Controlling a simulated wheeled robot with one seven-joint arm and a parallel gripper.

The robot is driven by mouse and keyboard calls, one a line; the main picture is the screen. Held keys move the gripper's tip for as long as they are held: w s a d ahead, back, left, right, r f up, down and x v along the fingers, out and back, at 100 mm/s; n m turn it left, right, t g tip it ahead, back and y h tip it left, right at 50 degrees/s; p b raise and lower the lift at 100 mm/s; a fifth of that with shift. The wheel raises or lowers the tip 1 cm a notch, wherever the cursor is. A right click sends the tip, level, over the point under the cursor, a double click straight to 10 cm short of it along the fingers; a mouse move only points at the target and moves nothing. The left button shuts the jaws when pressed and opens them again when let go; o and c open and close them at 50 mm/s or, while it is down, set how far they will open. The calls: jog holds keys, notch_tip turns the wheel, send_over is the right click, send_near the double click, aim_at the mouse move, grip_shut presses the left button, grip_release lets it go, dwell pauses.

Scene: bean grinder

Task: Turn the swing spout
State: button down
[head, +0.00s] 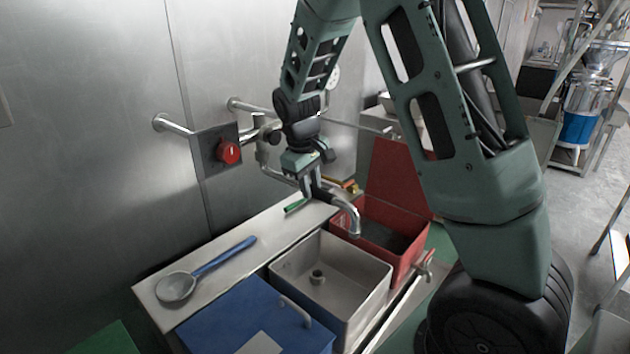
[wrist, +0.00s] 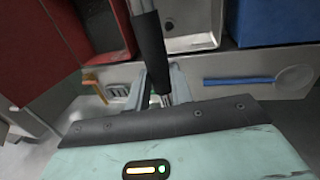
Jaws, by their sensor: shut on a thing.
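The swing spout (head: 350,212) is a metal pipe with a black sleeve and a downturned end. In the head view, its end hangs near the edge between the grey sink basin (head: 290,262) and the open red box (head: 405,262). My gripper (head: 308,186) is shut on the spout's sleeve from above. In the wrist view, my gripper (wrist: 160,82) has one finger on each side of the black sleeve (wrist: 151,50). The spout's base by the wall is partly hidden behind my arm in the head view.
A blue box (head: 250,315) stands left of the basin. A ladle with a blue handle (head: 215,264) lies on the ledge. A red knob (head: 229,153) and wall pipes (head: 172,125) are behind. A small tap (head: 424,268) sits at the red box's front.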

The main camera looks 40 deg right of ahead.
jog(key=shift+a+r, duration=0.1)
jog(key=shift+a, duration=0.05)
jog(key=shift+w, duration=0.1)
jog(key=c, duration=1.2)
grip_release()
jog(key=shift+c, duration=0.2)
jog(key=a+r+b, duration=0.3)
jog(key=r+b, duration=0.1)
jog(key=r, duration=1.3)
jog(key=shift+s+a, duration=0.15)
jog(key=shift+s, duration=0.15)
